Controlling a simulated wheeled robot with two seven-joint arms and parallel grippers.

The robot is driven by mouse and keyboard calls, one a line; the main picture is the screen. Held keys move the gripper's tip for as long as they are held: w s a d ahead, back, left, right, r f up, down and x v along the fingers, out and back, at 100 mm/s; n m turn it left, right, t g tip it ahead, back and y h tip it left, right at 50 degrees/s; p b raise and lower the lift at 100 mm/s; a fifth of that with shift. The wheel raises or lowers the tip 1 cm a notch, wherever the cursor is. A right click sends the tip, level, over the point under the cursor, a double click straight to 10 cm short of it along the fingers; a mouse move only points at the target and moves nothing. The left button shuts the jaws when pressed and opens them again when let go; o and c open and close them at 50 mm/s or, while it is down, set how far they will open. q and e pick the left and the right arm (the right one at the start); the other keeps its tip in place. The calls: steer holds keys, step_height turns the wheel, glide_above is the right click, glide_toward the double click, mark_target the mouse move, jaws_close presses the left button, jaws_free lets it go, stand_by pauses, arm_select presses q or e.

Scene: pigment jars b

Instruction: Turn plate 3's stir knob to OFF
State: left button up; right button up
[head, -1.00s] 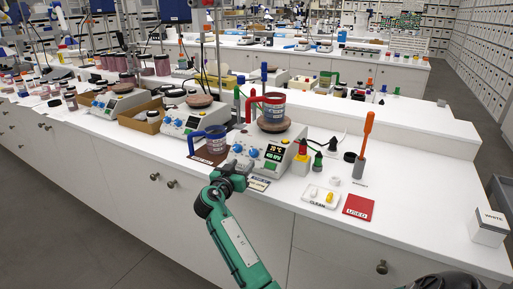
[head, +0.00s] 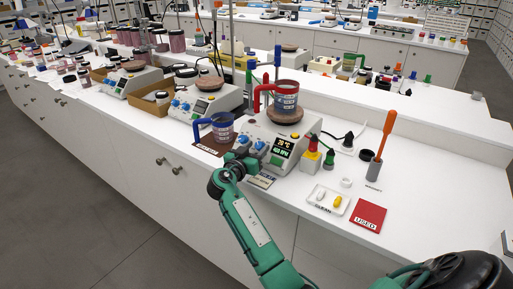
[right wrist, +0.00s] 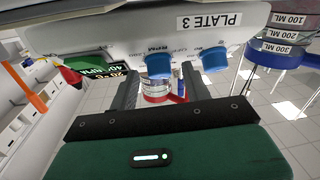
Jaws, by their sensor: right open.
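Plate 3 (head: 272,153) is a white stirring hotplate with a lit display reading 20 °C and 400 RPM. Its front carries two blue knobs (head: 243,140) (head: 258,147). In the right wrist view, the PLATE 3 label (right wrist: 210,21) shows, with the RPM-marked knob (right wrist: 158,65) and the other knob (right wrist: 214,60). My right gripper (head: 240,160) is open just in front of the knobs. In the right wrist view its fingers (right wrist: 160,90) are spread, with the RPM knob beyond the gap; I cannot tell whether they touch it. My left gripper is not in view.
A red-handled mug (head: 287,97) stands on plate 3's top. A blue-handled mug (head: 223,126) stands close by on a brown mat (head: 207,148).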

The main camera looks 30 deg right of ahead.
steer(key=c, duration=1)
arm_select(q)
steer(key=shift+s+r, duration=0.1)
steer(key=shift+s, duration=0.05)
arm_select(e)
steer(key=shift+n, duration=0.3)
